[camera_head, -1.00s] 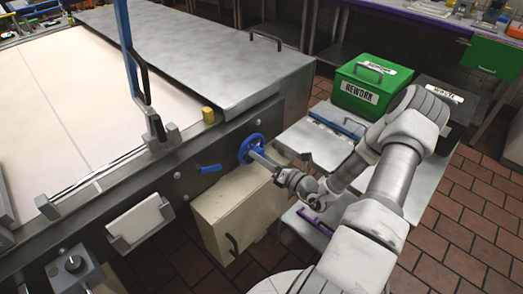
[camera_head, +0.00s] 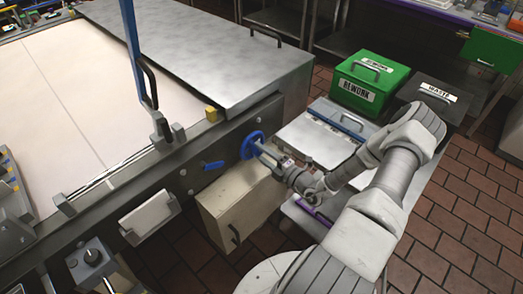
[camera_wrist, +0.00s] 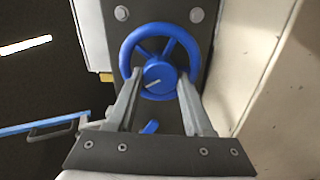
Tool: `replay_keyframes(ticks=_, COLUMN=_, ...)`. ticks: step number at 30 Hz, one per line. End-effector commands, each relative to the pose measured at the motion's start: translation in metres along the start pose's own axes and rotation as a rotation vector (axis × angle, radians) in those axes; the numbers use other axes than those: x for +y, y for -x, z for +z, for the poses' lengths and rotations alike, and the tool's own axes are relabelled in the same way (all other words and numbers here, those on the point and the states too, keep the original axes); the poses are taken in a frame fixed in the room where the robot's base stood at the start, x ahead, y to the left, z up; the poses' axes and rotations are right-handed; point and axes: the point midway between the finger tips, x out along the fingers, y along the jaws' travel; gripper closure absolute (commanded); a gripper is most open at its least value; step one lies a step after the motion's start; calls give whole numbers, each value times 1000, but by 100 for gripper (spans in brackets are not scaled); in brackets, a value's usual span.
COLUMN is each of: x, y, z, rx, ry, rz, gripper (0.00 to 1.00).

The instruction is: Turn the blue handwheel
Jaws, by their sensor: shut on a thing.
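The blue handwheel (camera_head: 252,144) is mounted on the dark side rail of the machine. In the wrist view the handwheel (camera_wrist: 159,77) faces me, with a round hub, spokes and a pale line on the hub. My gripper (camera_head: 264,150) reaches it from the right. In the wrist view my gripper's two fingers (camera_wrist: 157,84) lie either side of the hub, inside or over the lower rim. My gripper is shut on the handwheel; the exact finger contact is partly hidden.
A blue lever (camera_head: 213,165) sits on the rail left of the wheel. A beige box (camera_head: 232,203) is below it. A green REWORK box (camera_head: 366,82) and a dark WASTE box (camera_head: 436,97) stand at the right. A steel cover (camera_head: 205,50) lies above.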

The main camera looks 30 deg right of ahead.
Motion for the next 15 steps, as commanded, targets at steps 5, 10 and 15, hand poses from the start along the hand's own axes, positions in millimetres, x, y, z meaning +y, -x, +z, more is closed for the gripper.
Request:
replay_keyframes(ticks=5, x=2, y=0, z=0, rx=-1, ry=-170, rz=0, gripper=100)
replay_keyframes(ticks=10, x=2, y=0, z=0, rx=-1, ry=-330, rz=0, gripper=100)
replay_keyframes(ticks=15, x=2, y=0, z=1, rx=-2, ry=-493, rz=1, gripper=100)
